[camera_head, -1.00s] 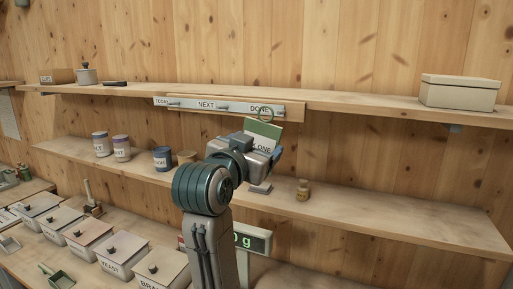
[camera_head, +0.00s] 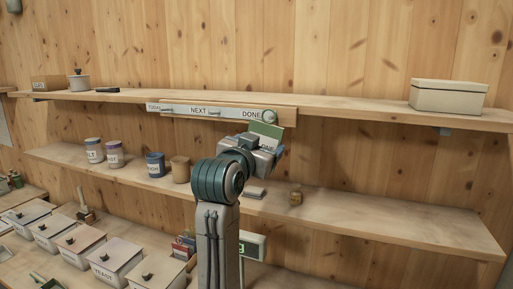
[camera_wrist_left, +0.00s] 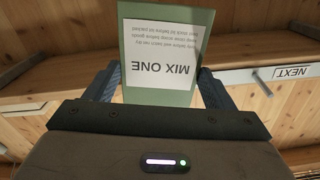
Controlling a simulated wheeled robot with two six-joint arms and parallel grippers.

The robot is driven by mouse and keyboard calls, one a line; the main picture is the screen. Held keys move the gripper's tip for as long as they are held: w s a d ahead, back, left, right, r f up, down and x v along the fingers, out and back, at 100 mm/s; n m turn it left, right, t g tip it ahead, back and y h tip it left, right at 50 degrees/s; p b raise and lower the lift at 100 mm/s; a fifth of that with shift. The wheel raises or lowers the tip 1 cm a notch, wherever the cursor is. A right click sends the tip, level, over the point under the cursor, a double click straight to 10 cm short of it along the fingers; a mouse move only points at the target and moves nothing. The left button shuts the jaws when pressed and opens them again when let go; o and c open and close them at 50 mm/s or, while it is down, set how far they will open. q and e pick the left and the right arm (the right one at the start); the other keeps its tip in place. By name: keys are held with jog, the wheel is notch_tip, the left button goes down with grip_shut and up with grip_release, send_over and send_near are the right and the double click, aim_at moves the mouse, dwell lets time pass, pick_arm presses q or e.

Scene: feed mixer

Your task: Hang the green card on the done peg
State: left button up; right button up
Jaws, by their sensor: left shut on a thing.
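The green card (camera_head: 267,130) with a white label is in my left gripper (camera_head: 266,146), just below the right end of the peg rail. My left gripper is shut on it. In the left wrist view the card (camera_wrist_left: 185,97) shows a white "MIX ONE" label, upside down, between the two fingers. A ring (camera_head: 269,116) at the card's top overlaps the rail's end, right of the DONE label (camera_head: 250,114). The done peg is hidden or too small to make out, so I cannot tell whether the ring is around it. My right gripper is not in view.
The rail (camera_head: 182,109) also bears TODAY and NEXT labels, on the front of the upper shelf (camera_head: 345,107). A lidded box (camera_head: 448,97) stands on that shelf. Lidded bins (camera_head: 117,262) stand below left.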

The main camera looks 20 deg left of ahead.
aim_at(264, 145)
pick_arm(q)
jog(key=shift+w, duration=0.55)
jog(key=shift+w+a, duration=0.1)
jog(key=shift+w, duration=0.4)
jog(key=shift+w+f, duration=0.35)
jog(key=shift+w, duration=0.15)
jog(key=shift+w+f, duration=0.15)
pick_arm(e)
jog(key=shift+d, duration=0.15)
pick_arm(q)
jog(key=o, duration=1)
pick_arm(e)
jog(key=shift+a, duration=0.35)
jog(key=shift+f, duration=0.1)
